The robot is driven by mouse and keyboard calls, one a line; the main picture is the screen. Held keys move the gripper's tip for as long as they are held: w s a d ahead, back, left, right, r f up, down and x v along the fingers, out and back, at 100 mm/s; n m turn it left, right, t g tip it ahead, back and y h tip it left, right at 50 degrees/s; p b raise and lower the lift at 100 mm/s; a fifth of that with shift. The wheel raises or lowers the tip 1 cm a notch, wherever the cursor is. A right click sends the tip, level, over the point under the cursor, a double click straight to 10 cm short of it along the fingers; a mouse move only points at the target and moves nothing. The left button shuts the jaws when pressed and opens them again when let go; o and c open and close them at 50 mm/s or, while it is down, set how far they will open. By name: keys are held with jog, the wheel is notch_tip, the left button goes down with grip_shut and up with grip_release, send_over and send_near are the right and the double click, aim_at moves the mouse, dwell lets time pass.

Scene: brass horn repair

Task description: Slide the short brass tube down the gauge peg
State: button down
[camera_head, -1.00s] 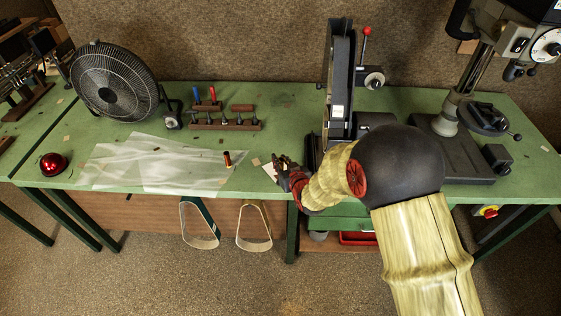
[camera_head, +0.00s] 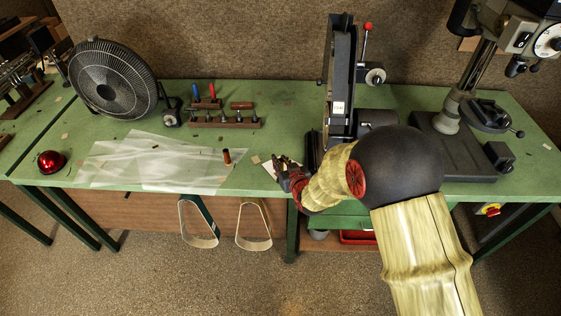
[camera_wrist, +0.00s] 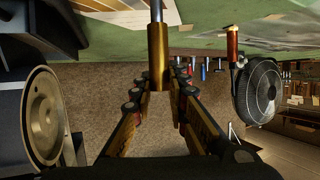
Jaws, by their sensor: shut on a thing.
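The short brass tube (camera_wrist: 158,58) is held between the fingertips of my gripper (camera_wrist: 160,80) in the wrist view. A thin steel peg (camera_wrist: 157,10) is in line with the tube and runs out from its bench-side end. The tube looks to be around the peg, but how far cannot be told because its inside is hidden. In the head view my gripper (camera_head: 284,171) is low over the front edge of the green bench, left of the belt grinder; tube and peg are too small to make out clearly there.
The belt grinder (camera_head: 341,85) stands close behind my gripper. A tool rack (camera_head: 225,123) and a fan (camera_head: 113,80) are further back. A round brass disc (camera_wrist: 43,115) is close in the wrist view.

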jog(key=shift+f+b, duration=1.55)
jog(key=shift+f, duration=0.25)
jog(key=c, duration=1.7)
grip_release()
jog(key=shift+o, duration=0.2)
jog(key=v, duration=1.2)
